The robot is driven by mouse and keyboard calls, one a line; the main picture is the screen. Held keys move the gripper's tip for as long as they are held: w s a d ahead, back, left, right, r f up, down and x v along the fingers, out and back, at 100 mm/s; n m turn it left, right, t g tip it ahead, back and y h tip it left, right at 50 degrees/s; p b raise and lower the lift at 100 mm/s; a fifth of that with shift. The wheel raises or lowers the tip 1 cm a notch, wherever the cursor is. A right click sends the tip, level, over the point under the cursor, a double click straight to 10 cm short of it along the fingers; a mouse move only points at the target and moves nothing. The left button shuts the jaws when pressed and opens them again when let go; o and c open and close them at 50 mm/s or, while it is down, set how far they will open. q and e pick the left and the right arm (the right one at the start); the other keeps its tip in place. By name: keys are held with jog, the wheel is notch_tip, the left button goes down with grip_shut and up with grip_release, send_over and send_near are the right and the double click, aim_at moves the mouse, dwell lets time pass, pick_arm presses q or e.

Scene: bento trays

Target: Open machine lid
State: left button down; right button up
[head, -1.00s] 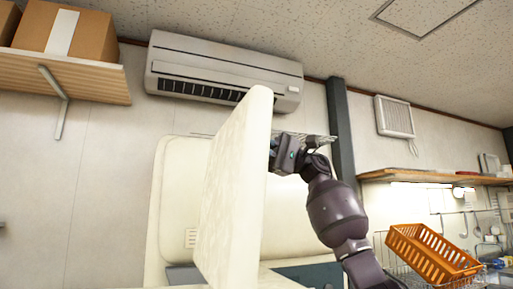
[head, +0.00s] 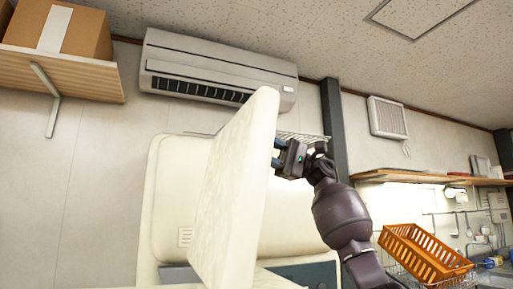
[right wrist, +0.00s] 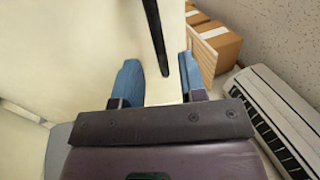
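The machine lid (head: 232,200) is a large cream panel standing steeply raised in the middle of the head view, leaning a little right at the top. The cream machine body (head: 165,215) shows behind and below it. My right gripper (head: 277,153) is at the lid's right side, near its upper part, with its blue fingers apart and pointing at the lid. In the right wrist view the two blue fingers (right wrist: 163,82) are spread, with cream surface and a dark bar (right wrist: 157,35) in the gap. I cannot tell whether they touch the lid. My left gripper is out of view.
An air conditioner (head: 215,75) hangs on the wall behind. A wooden shelf (head: 65,75) with cardboard boxes (head: 60,30) is at the upper left. An orange basket (head: 425,255) stands at the lower right, beneath a wall shelf (head: 420,177).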

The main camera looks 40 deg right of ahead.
jog(key=v, duration=0.6)
jog(key=shift+d, duration=0.3)
jog(key=shift+f, duration=0.1)
